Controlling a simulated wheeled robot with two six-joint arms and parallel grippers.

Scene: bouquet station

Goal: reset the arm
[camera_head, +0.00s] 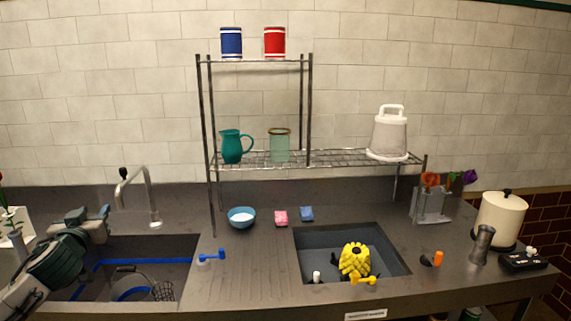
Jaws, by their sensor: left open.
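My left gripper (88,222) is at the left side of the view, above the back left part of the left sink. Its dark arm comes in from the lower left corner. The gripper is open, and I see nothing between its fingers. My right gripper is not in view.
A faucet (151,196) stands just right of my left gripper. The left sink (180,258) lies below it. A wire shelf (330,158) holds a teal pitcher (232,147). A blue bowl (241,217) sits on the counter. A yellow flower bunch (355,260) is in the right sink (318,241).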

